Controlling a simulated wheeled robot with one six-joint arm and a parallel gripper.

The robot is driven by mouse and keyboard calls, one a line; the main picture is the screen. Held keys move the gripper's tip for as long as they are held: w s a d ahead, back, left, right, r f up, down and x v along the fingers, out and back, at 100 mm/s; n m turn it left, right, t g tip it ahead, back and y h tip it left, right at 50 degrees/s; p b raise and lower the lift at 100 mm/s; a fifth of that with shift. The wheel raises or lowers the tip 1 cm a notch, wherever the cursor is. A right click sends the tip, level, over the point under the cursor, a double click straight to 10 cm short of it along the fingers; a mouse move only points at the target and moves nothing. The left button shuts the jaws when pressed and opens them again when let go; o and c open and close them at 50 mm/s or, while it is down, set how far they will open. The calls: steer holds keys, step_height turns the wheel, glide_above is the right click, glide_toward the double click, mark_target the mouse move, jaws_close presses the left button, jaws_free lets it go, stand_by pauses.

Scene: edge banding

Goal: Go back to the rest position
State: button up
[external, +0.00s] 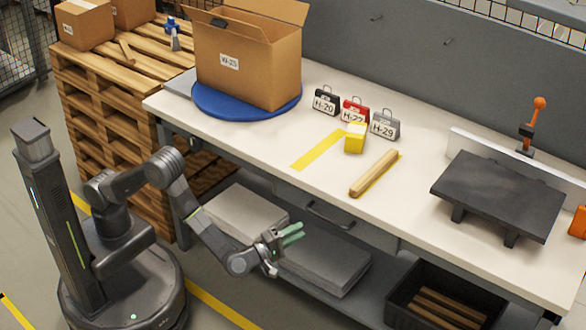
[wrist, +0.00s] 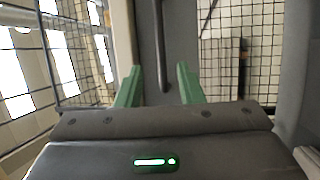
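My gripper (external: 292,234) has green fingers and hangs in front of the workbench, below the level of its top. In the wrist view the two green fingers (wrist: 158,85) stand apart with nothing between them, so the gripper is open and empty. My arm reaches forward and down from my base, which stands on the floor to the left of the bench. The white workbench top (external: 425,215) is behind and above the gripper.
On the bench are an open cardboard box (external: 262,65) on a blue turntable (external: 205,103), several labelled tags, a yellow block (external: 355,139), a wooden stick (external: 374,173) and a dark platform (external: 498,192). A lower shelf holds boards (external: 325,266). A pallet stack (external: 100,110) stands left.

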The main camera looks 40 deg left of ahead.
mark_target(324, 218)
steer(key=b+x, duration=0.2)
steer(key=x, duration=0.9)
steer(key=shift+f, duration=0.2)
steer(key=shift+s+r+p, duration=0.35)
steer(key=shift+s+p, duration=0.2)
steer(key=shift+p, duration=0.15)
steer(key=p+v, duration=0.2)
steer(key=v, duration=1.2)
steer(key=s+d+m+g+h+p, duration=0.3)
steer(key=s+d+m+g+h, duration=0.25)
steer(key=m, duration=0.65)
steer(key=s+d+m+g+h+p, duration=0.2)
steer(key=s+d+m+g+p, duration=0.3)
steer(key=m+g, duration=0.55)
steer(key=w+a+f+m+y+p, duration=0.1)
steer(key=a+m+y, duration=0.3)
steer(key=m, duration=0.4)
steer(key=w+a+f+m+t+y+p, duration=0.1)
steer(key=w+a+f+m+y+p, duration=0.1)
steer(key=a+m, duration=0.4)
steer(key=f+m+y+p, duration=0.1)
steer(key=m+y, duration=0.1)
steer(key=m, duration=0.1)
steer(key=shift+w+a, duration=0.2)
steer(key=shift+w, duration=0.05)
